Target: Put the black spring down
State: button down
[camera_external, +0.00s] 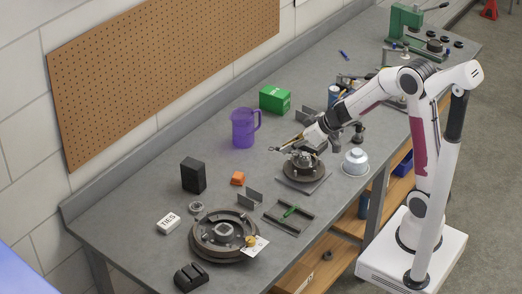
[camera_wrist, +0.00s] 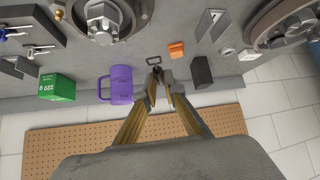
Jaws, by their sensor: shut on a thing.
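My gripper (camera_external: 286,146) reaches out over the middle of the workbench, to the right of the purple mug (camera_external: 244,128). In the wrist view my gripper (camera_wrist: 157,82) has its two fingers drawn together at the tips. The black spring (camera_wrist: 153,61) shows there as a small dark loop at the fingertips, and they are shut on it. In the external view the spring (camera_external: 273,149) is a tiny dark shape at the tip. It appears to be above the bench, but the exact height is hard to tell.
A green box (camera_external: 275,99) stands behind the mug. A hub assembly (camera_external: 304,166) on a plate is just below my gripper in the picture. An orange block (camera_external: 238,178), a black box (camera_external: 193,175) and a brake drum (camera_external: 224,235) stand nearer. Bare bench (camera_external: 215,155) lies left of the mug.

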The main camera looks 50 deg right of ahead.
jog(key=w+a+f+m, duration=0.1)
jog(key=w+a+f, duration=0.1)
jog(key=w, duration=0.6)
jog(key=w+a+f+m+h, duration=0.1)
jog(key=w+f, duration=0.3)
jog(key=w, duration=0.4)
jog(key=w+a+f+m+h, duration=0.1)
jog(key=w+a+f, duration=0.1)
jog(key=w, duration=0.5)
jog(key=shift+w+a+f, duration=0.2)
jog(key=shift+f, duration=0.2)
jog(key=shift+w+a+f, duration=0.2)
jog(key=shift+f, duration=0.15)
jog(key=shift+w+a+f, duration=0.35)
jog(key=shift+w+f, duration=0.15)
jog(key=shift+f, duration=0.65)
jog(key=shift+f+h, duration=0.3)
jog(key=shift+f, duration=0.05)
jog(key=shift+f, duration=0.6)
jog(key=c, duration=2.1)
grip_release()
jog(key=shift+c, duration=0.2)
jog(key=shift+r, duration=0.1)
